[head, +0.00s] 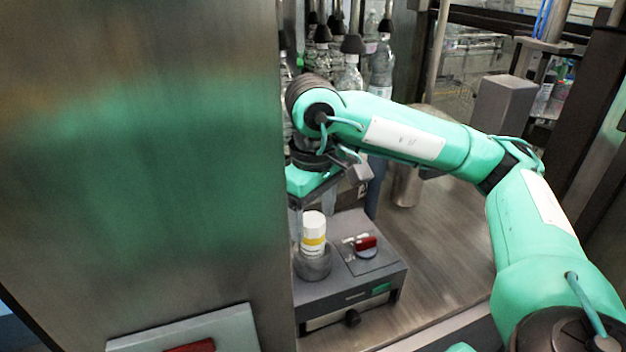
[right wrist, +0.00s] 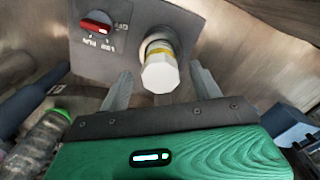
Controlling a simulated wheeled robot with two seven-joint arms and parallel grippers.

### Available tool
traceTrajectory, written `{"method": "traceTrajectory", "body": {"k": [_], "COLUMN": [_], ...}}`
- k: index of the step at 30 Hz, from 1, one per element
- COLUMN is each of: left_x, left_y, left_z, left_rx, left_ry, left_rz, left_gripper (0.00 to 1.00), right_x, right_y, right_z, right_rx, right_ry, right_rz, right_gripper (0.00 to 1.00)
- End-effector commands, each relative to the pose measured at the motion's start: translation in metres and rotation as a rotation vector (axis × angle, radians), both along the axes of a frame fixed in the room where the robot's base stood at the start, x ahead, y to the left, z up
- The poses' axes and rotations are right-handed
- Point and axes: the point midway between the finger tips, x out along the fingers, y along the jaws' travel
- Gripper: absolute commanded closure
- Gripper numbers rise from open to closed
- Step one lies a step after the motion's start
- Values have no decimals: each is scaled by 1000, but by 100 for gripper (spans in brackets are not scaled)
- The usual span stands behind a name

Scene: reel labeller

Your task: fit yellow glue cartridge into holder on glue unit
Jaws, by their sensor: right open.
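The yellow glue cartridge (head: 314,232), white with a yellow band, stands upright in the round grey holder (head: 313,264) on top of the glue unit (head: 350,288). In the right wrist view the cartridge (right wrist: 159,68) shows with its white end toward the camera, and the holder's rim (right wrist: 158,38) is partly visible behind it. My right gripper (right wrist: 160,85) is open, with one finger on each side of the cartridge and visible gaps to both. In the head view the steel panel hides part of this gripper. My left gripper is not in view.
A red switch (head: 366,243) sits on the glue unit beside the holder. A large steel panel (head: 140,150) fills the left. Bottles (head: 382,62) hang or stand behind my right arm.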

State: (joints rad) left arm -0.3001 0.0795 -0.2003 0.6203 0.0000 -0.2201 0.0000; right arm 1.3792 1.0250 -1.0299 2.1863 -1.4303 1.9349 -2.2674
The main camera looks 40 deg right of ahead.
Motion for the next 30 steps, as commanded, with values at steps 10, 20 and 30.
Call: {"method": "traceTrajectory", "body": {"k": [10,20,30], "left_x": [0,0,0], "left_y": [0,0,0], "left_z": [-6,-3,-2], "left_rx": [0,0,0], "left_ry": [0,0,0], "left_rz": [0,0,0], "left_gripper": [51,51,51], "right_x": [1,1,0], "right_y": [0,0,0], "right_z": [60,95,107], "right_rx": [0,0,0], "right_ry": [-3,-3,0], "right_rz": [0,-2,-1], "right_gripper": [35,35,35]}}
